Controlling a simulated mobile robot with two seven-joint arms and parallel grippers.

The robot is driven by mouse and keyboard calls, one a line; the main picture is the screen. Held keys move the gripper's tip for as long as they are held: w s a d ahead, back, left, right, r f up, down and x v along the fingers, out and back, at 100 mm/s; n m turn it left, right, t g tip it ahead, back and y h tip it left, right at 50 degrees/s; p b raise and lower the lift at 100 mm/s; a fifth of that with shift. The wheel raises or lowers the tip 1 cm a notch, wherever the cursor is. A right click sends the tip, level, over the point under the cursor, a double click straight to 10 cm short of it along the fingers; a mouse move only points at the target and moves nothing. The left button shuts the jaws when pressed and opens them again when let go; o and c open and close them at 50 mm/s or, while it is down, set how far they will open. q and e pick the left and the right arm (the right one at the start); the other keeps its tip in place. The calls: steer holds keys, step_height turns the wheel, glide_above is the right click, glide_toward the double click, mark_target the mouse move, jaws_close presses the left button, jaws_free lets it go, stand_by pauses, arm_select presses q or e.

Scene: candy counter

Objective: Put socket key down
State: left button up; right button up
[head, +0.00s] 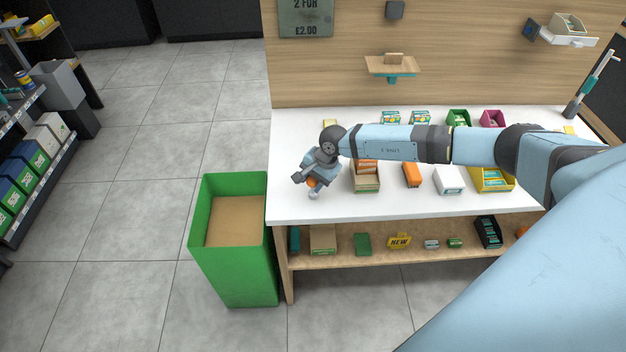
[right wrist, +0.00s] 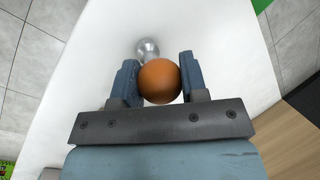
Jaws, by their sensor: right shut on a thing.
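My right gripper (head: 311,181) is over the left end of the white counter (head: 330,209). It is shut on the socket key (head: 314,196), whose grey metal end shows below the fingers. In the right wrist view the key's round orange handle (right wrist: 160,82) sits between the two fingers of the gripper (right wrist: 159,70), with the grey metal end beyond it over the white top. I cannot tell whether the key's end touches the counter. My left gripper is not in view.
A tall green bin (head: 234,265) stands at the counter's left end. Several small boxes, such as a cardboard one (head: 367,184), an orange one (head: 412,175) and a white one (head: 449,181), stand to the right. A lower shelf (head: 380,258) holds small goods. The counter's front left corner is bare.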

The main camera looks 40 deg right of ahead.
steer(key=o, duration=1.1)
steer(key=shift+c, duration=0.2)
